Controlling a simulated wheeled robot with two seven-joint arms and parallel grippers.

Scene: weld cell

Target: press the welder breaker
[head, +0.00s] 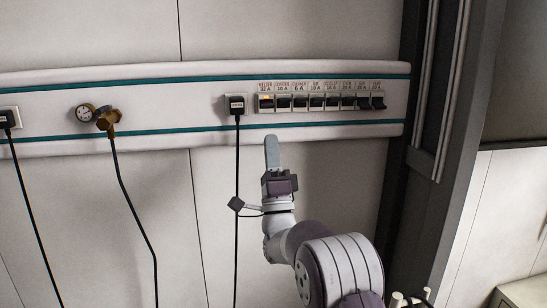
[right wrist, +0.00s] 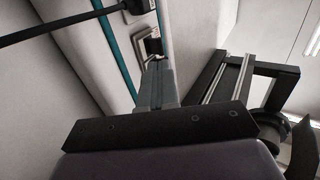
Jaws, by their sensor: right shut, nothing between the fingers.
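A row of several breakers with printed labels sits on the white wall rail. The welder breaker (head: 266,102) is the leftmost one, with a small orange light or mark at its top. My right gripper (head: 272,142) is shut and empty, fingers pointing up, just below the rail's lower teal stripe. In the head view the fingertips appear below the welder breaker and apart from it. In the right wrist view the shut fingers (right wrist: 156,82) point toward a dark part in a pale frame (right wrist: 152,44), possibly the end of the breaker row. My left gripper is not in view.
A black plug (head: 237,104) with a hanging cable is just left of the breakers. A gauge with a brass fitting (head: 106,119) and another plug (head: 8,119) are farther left. A dark upright post (head: 424,150) stands right of the rail.

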